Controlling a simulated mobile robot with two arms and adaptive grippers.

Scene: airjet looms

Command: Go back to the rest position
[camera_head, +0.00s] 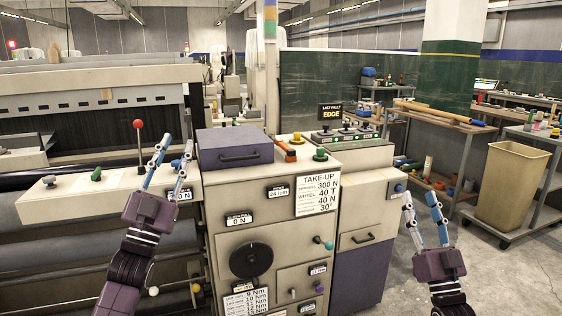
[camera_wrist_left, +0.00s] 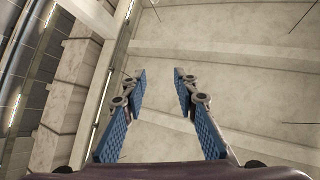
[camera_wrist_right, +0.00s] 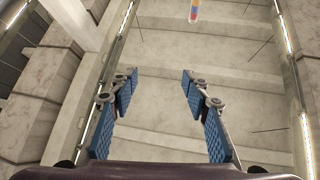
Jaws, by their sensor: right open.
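My left gripper (camera_head: 174,164) points upward in front of the loom's left panel in the head view. Its two blue-padded fingers stand apart, with nothing between them, and they show again in the left wrist view (camera_wrist_left: 158,82). My right gripper (camera_head: 420,204) also points upward, to the right of the cabinet and over the floor. Its fingers are apart and empty, as the right wrist view (camera_wrist_right: 158,84) also shows. Both wrist views look up at the ceiling.
The take-up cabinet (camera_head: 262,212) stands between my grippers, with a purple box (camera_head: 234,147) on top. A red-knobbed lever (camera_head: 138,138) rises beside my left gripper. A tan bin (camera_head: 510,185) and a shelf cart (camera_head: 445,140) stand at the right. Floor (camera_head: 510,275) shows clear at lower right.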

